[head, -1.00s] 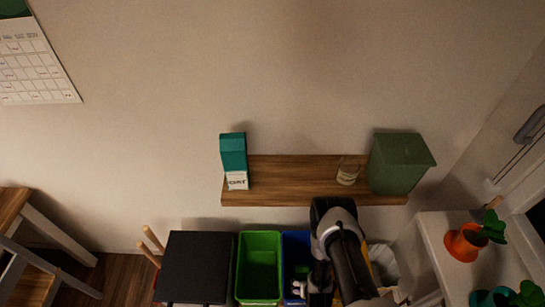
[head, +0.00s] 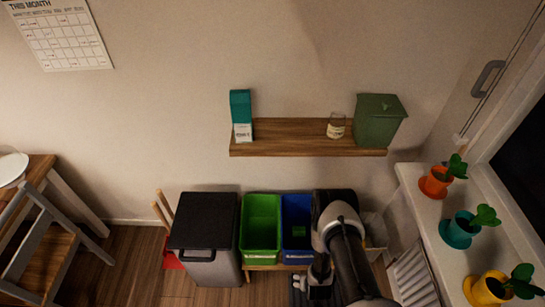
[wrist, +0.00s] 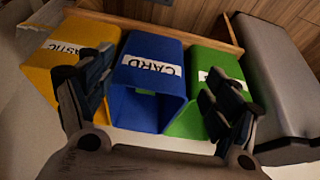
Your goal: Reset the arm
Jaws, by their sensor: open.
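My gripper (wrist: 160,100) is open and empty in the wrist view, its two fingers spread in front of the recycling bins. Past the fingers are a yellow bin (wrist: 45,75) with a partly covered label, a blue bin (wrist: 150,100) labelled CARD, and a green bin (wrist: 185,125) whose label is mostly hidden by the right finger. In the head view my arm hangs at the lower middle, in front of the blue bin (head: 297,215) and beside the green bin (head: 262,225). The gripper's fingers cannot be made out clearly there.
A grey lidded bin (head: 205,240) stands left of the green bin. A wall shelf (head: 285,137) above holds a teal carton (head: 241,115), a glass jar (head: 336,126) and a green container (head: 379,120). Potted plants line the right sill (head: 415,190). A chair (head: 45,250) stands at left.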

